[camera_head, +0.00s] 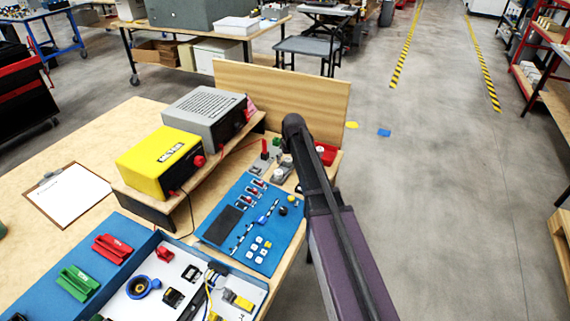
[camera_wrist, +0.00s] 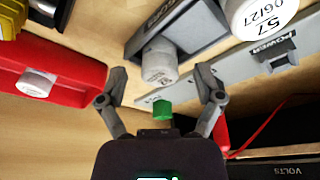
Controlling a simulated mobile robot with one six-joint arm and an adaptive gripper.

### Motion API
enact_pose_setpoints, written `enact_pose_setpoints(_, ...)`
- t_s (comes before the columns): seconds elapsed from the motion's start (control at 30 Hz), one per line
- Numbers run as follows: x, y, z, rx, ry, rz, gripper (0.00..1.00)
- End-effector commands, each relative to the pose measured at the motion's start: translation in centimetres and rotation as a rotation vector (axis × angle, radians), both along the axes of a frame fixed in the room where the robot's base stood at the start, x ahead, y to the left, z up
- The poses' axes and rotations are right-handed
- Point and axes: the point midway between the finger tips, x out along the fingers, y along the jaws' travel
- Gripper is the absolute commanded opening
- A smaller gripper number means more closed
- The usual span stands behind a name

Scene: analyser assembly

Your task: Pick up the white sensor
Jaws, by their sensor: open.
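My gripper (camera_wrist: 161,82) is open in the wrist view, its two fingers spread wide. A pale whitish cylinder (camera_wrist: 158,63), which may be the white sensor, stands out from a dark grey holder (camera_wrist: 188,36) just ahead of the fingertips and roughly centred between them. No contact shows. Another white cylinder (camera_wrist: 36,83) sits in a red holder (camera_wrist: 62,72) to the left, beyond the left finger. I cannot tell for certain which is the sensor. In the head view my arm hides the gripper; the red holder (camera_head: 326,153) shows beside the arm.
A green button (camera_wrist: 162,110) lies between the fingers, nearer the palm. A grey panel marked POWER (camera_wrist: 245,72) and a white round part marked 57 (camera_wrist: 262,12) are at right. The blue mat (camera_head: 215,232), yellow meter (camera_head: 160,160) and wooden backboard (camera_head: 300,95) crowd the bench.

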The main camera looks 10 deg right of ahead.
Motion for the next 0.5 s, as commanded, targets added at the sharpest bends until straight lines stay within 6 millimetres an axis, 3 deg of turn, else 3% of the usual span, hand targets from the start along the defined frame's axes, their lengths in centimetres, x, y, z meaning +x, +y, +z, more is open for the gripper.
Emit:
enact_pose_setpoints(0.23, 0.00, -0.01, 0.00, 0.000, 0.000, 0.000, 0.82)
enact_pose_setpoints(0.47, 0.00, -0.01, 0.00, 0.000, 0.000, 0.000, 0.13)
enact_pose_setpoints(0.5, -0.01, -0.01, 0.00, 0.000, 0.000, 0.000, 0.12)
